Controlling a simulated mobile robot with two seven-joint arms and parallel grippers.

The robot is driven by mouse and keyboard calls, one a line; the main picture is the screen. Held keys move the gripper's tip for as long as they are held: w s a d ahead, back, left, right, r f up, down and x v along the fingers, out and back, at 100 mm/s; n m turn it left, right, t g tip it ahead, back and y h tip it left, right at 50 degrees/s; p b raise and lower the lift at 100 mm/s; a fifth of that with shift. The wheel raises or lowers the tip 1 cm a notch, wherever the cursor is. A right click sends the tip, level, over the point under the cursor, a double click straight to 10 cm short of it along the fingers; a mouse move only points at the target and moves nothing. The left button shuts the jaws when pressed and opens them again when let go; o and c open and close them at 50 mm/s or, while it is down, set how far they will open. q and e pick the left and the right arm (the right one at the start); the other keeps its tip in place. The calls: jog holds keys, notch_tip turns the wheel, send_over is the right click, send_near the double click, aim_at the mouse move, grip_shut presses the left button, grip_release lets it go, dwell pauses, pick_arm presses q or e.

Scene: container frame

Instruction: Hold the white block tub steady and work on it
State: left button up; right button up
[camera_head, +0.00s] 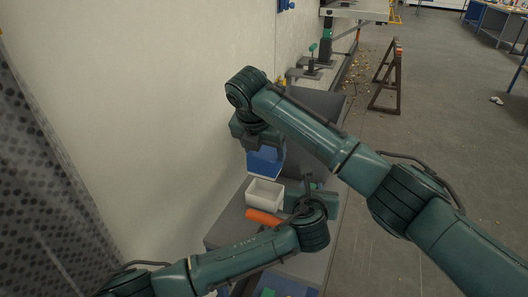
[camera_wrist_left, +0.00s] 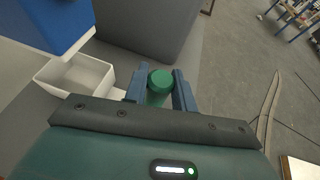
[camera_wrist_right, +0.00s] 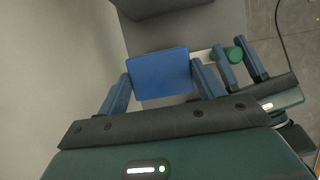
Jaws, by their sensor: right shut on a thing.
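The white tub (camera_head: 265,194) is an open-topped box on the grey bench. It also shows in the left wrist view (camera_wrist_left: 75,85). A white strip at its side leads to an upright green cylinder (camera_wrist_left: 160,82), also in the right wrist view (camera_wrist_right: 235,55). My left gripper (camera_wrist_left: 160,78) has its blue fingers on both sides of the green cylinder, with no clear gap. My right gripper (camera_wrist_right: 160,78) is shut on a blue block (camera_wrist_right: 160,75) with a flat face. In the head view this block (camera_head: 265,162) hangs just above and behind the tub.
A grey bench (camera_head: 225,228) runs along the pale wall (camera_head: 170,120) on the left. An orange cylinder (camera_head: 263,217) lies in front of the tub. A large dark grey box (camera_wrist_left: 150,25) stands behind it. My right arm crosses above the bench. Open floor (camera_head: 430,130) lies to the right.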

pick_arm(q)
jog(key=o, duration=0.5)
jog(key=shift+o, duration=0.2)
jog(key=shift+s, duration=0.1)
